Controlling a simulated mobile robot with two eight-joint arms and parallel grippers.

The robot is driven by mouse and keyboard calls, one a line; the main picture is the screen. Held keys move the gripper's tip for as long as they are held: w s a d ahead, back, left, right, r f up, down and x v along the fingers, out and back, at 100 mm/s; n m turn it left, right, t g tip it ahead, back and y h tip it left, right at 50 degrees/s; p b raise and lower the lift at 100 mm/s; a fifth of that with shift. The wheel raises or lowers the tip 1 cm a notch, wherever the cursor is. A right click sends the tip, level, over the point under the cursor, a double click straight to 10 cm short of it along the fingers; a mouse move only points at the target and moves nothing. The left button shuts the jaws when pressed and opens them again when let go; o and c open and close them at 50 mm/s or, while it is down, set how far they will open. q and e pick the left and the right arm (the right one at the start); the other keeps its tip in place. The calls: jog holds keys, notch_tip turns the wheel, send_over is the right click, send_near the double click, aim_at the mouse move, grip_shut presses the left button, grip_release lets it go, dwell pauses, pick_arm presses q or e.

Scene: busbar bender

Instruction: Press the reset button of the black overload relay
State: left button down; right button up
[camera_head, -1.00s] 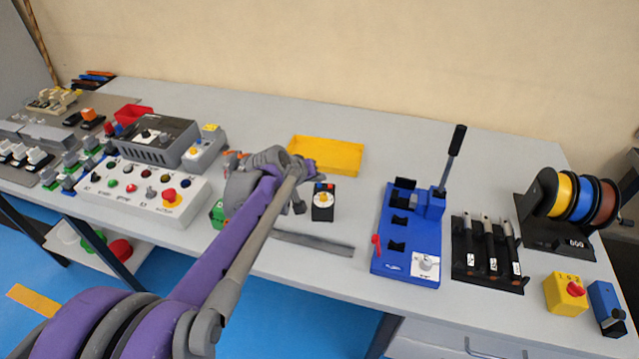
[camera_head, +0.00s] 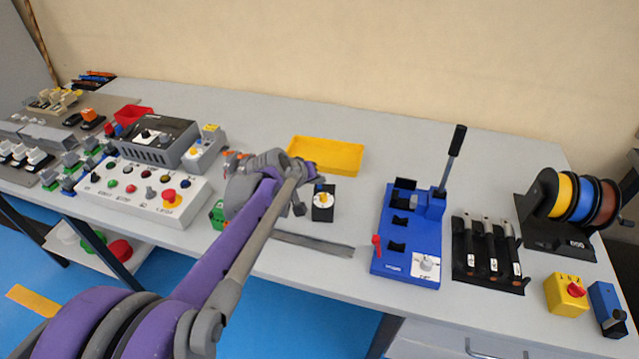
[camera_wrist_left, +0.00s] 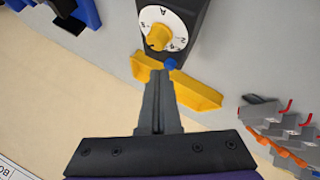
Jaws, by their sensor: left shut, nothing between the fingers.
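The black overload relay (camera_head: 323,212) stands on the table in front of the yellow tray. It has a white dial with a yellow knob, which also shows in the wrist view (camera_wrist_left: 160,34). A blue button (camera_wrist_left: 171,64) sits at the relay's edge beside the dial. My left gripper (camera_wrist_left: 158,76) is shut and empty, its fingertips close to the blue button; I cannot tell whether they touch. In the head view the left gripper (camera_head: 317,180) reaches over the relay's back end and hides part of it. My right gripper is not in view.
A yellow tray (camera_head: 340,143) lies behind the relay. A grey strip (camera_head: 315,244) lies in front. A blue bender (camera_head: 405,262) with an upright lever stands to the right. A white button box (camera_head: 140,203) stands to the left.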

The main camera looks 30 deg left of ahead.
aim_at(318, 190)
pick_arm(q)
jog(key=shift+r+p, duration=0.55)
jog(key=shift+r, duration=0.2)
notch_tip(318, 190, up, 5)
jog(key=p, duration=0.4)
dwell(0.6)
